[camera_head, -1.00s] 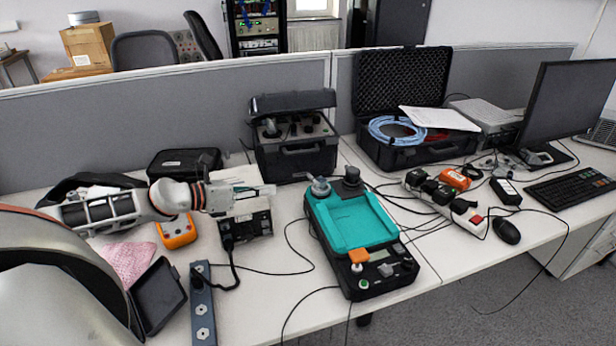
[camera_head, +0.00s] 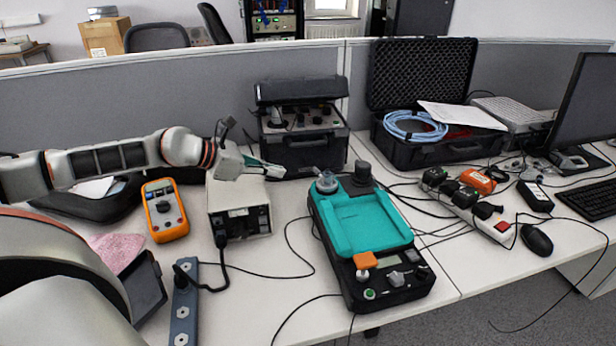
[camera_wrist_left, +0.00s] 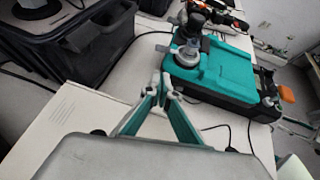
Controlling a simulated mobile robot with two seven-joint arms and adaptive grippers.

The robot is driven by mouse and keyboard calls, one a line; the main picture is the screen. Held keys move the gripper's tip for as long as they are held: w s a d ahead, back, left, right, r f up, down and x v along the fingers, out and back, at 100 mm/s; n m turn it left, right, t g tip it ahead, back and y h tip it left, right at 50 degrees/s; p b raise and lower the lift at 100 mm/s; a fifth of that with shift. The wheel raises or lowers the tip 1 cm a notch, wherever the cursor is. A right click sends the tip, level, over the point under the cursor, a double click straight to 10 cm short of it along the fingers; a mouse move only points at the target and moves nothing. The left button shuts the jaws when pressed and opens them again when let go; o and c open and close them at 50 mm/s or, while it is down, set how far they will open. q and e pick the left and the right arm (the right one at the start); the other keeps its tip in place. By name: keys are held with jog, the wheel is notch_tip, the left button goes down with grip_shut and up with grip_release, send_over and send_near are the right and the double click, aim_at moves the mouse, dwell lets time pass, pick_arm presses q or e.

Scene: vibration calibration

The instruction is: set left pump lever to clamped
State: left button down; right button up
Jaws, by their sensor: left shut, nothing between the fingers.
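The pump device (camera_head: 372,232) is a black case with a teal top tray on the desk. At its far end are a grey round fitting with a small lever (camera_head: 326,181) on the left and a black knob (camera_head: 362,172) on the right. In the left wrist view the grey fitting with its lever (camera_wrist_left: 184,55) shows just beyond the fingertips. My left gripper (camera_head: 284,170) is shut and empty, left of the lever and apart from it in the head view. It also shows in the left wrist view (camera_wrist_left: 165,88). The lever's exact setting is too small to tell. My right gripper is out of view.
A white power box (camera_head: 240,208) stands below my left gripper. An open black case (camera_head: 303,140) is behind it. An orange multimeter (camera_head: 165,210) and a power strip (camera_head: 184,305) lie at the left. Cables cross the desk around the pump device.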

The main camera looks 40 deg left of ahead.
aim_at(318, 173)
pick_arm(q)
jog(key=w+r+b+x, duration=0.1)
jog(key=b+x, duration=0.2)
jog(key=x, duration=0.5)
jog(key=shift+d+r+b, duration=0.2)
jog(key=shift+d+b, duration=0.1)
jog(key=shift+d, duration=0.05)
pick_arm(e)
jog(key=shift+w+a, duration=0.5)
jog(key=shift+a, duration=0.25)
pick_arm(q)
jog(key=shift+w, duration=0.15)
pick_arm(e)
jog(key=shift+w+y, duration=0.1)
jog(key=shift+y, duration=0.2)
